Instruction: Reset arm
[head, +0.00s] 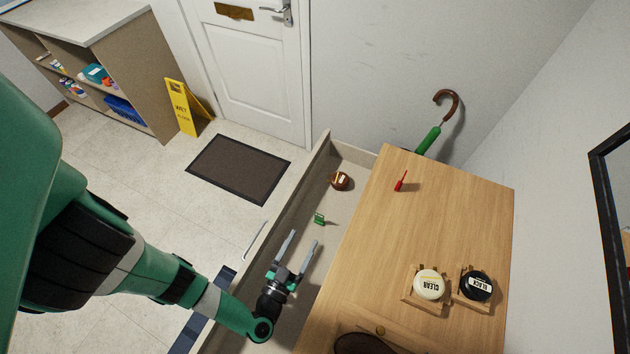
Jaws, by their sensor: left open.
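My left gripper (303,238) is open and empty, its two grey fingers spread apart. It is over the open drawer (322,156), pointing toward the drawer's far end. My green left arm comes in from the left and crosses the drawer's near part. A small green object (319,218) lies in the drawer just beyond the fingertips, apart from them. A brown round object (340,180) lies farther back in the drawer. My right gripper is not in view.
The wooden cabinet top (440,215) holds a small red item (401,181), a white round tin (429,285) and a black round tin (477,285) on wooden stands. A green umbrella (428,140) leans at the wall. A yellow wet-floor sign (182,108) stands near the doormat (238,168).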

